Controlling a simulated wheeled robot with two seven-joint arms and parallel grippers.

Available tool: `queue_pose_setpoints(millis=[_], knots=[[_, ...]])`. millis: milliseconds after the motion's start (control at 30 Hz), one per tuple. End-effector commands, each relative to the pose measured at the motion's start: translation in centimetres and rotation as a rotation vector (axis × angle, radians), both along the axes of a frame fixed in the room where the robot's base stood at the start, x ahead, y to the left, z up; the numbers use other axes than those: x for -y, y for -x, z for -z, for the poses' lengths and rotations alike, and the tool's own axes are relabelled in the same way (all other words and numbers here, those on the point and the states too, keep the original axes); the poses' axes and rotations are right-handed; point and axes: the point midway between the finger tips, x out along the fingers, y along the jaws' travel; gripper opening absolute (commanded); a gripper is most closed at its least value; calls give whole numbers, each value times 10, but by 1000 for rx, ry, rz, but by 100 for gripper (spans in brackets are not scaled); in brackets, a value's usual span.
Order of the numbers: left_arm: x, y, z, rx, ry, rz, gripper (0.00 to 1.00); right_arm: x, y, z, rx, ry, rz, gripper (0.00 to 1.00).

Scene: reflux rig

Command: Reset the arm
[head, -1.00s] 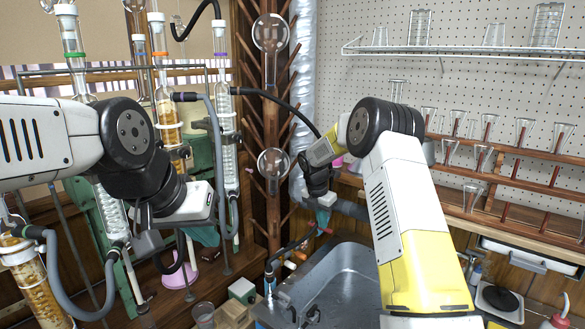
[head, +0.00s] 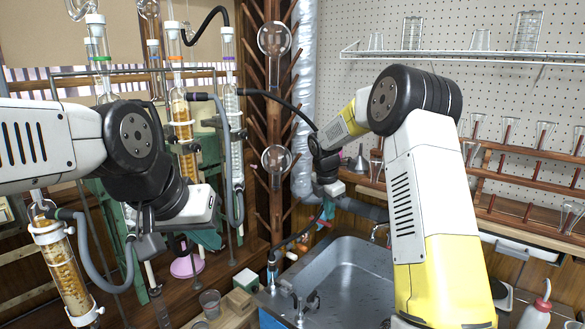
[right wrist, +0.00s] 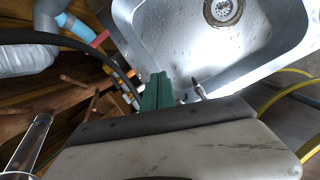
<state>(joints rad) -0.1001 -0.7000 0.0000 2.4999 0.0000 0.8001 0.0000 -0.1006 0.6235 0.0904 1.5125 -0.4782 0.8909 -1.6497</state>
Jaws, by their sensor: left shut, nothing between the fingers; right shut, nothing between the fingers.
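My left arm comes in from the left, folded down at the wrist. The teal fingers of my left gripper (head: 208,239) show below its white wrist housing, in front of the glassware, and are shut and empty. My right arm rises from the lower right and bends over at a black elbow. My right gripper (head: 327,210) points down beyond the back left corner of the sink, shut and empty. In the right wrist view its green fingers (right wrist: 157,92) lie together near the sink's edge.
A metal sink (head: 345,272) lies below the right arm. Glass columns (head: 182,125) and an amber-filled column (head: 65,275) stand at left, close to my left arm. A wooden peg rack (head: 262,200) stands between the arms. Glassware shelves (head: 530,205) line the right wall.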

Motion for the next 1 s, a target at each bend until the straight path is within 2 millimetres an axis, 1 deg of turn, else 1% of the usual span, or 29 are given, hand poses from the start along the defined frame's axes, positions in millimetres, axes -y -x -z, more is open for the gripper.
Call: queue_pose_setpoints(millis=[33,167,267,300,367,400,467,500,567,600,667,700,733,800,900,1000], knots=[[0,0,0,0,0,0,0,3,7,-13,15,-15,43,0],[0,0,0,0,0,0,0,8,30,-45,54,-72,188,0],[0,0,0,0,0,0,0,14,58,-76,91,-136,341,0],[0,0,0,0,0,0,0,16,72,-89,108,-167,415,0],[0,0,0,0,0,0,0,20,96,-108,131,-221,535,0],[0,0,0,0,0,0,0,22,113,-119,145,-259,617,0],[0,0,0,0,0,0,0,25,138,-134,164,-317,739,0],[0,0,0,0,0,0,0,27,155,-143,176,-357,820,0],[0,0,0,0,0,0,0,30,181,-154,190,-419,941,0],[0,0,0,0,0,0,0,31,198,-160,197,-463,1022,0],[0,0,0,0,0,0,0,32,224,-167,204,-528,1144,0],[0,0,0,0,0,0,0,33,242,-170,206,-572,1224,0],[0,0,0,0,0,0,0,33,255,-171,206,-606,1284,0],[0,0,0,0,0,0,0,33,284,-173,204,-686,1420,0],[0,0,0,0,0,0,0,31,320,-171,188,-793,1597,0],[0,0,0,0,0,0,0,29,346,-166,165,-875,1734,0]])
